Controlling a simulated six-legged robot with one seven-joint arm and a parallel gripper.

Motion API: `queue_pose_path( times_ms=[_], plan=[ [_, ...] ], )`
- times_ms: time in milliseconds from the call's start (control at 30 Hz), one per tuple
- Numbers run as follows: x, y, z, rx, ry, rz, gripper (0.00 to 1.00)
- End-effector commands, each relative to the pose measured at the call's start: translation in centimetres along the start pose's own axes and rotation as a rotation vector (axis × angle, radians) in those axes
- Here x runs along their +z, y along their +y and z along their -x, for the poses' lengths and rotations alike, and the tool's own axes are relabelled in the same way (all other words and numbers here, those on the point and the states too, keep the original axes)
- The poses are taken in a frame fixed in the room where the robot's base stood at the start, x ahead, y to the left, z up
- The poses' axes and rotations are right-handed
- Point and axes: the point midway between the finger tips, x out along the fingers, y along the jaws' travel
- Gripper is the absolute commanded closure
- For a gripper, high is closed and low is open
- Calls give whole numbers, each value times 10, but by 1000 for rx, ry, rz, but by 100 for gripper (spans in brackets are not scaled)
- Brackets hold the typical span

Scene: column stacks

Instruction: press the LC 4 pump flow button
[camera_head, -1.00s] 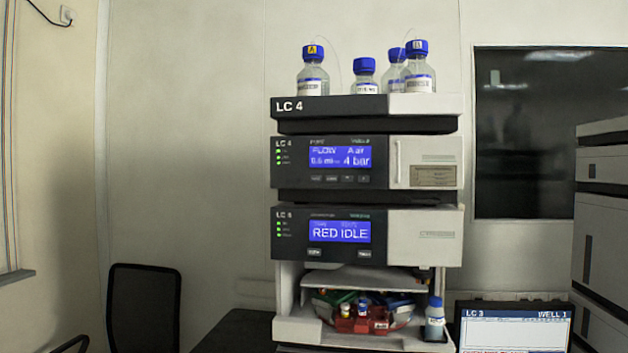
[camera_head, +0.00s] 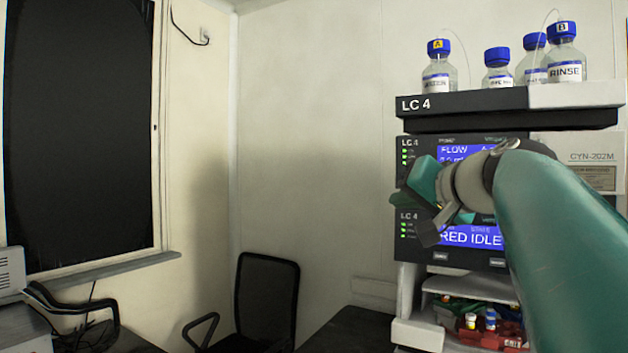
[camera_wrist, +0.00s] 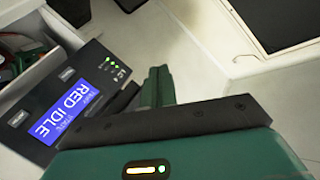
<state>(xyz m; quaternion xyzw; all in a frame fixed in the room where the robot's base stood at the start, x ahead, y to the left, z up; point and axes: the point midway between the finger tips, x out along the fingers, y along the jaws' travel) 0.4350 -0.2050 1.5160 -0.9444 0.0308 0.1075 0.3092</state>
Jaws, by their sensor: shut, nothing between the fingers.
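The LC 4 stack stands at the right in the head view. Its pump module (camera_head: 404,150) has a blue screen (camera_head: 452,151) reading FLOW, partly covered by my arm. The buttons below that screen are hidden, so I cannot see the flow button. My gripper (camera_head: 408,198) is in front of the pump module's left part, with the arm reaching in from the right. In the wrist view its green fingers (camera_wrist: 158,86) are together and empty, beside the lower module (camera_wrist: 40,138). That module's screen (camera_wrist: 65,107) reads RED IDLE and appears turned around. Contact with the stack cannot be told.
Blue-capped bottles (camera_head: 498,72) stand on top of the stack. A tray with red and green items (camera_head: 490,330) is at its bottom. A black chair (camera_head: 267,295) stands left of it, near a dark table (camera_head: 350,333). A dark window (camera_head: 80,130) is at far left.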

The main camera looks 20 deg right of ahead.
Motion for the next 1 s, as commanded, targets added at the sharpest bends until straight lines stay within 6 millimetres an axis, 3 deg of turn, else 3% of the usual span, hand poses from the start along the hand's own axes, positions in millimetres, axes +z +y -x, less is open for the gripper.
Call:
queue_pose_path(
  times_ms=[100,300,1000],
  plan=[
    [-33,21,18,36,83,-20,100],
    [-55,34,32,58,141,-33,100],
    [-57,38,36,58,142,-35,100]
  ],
)
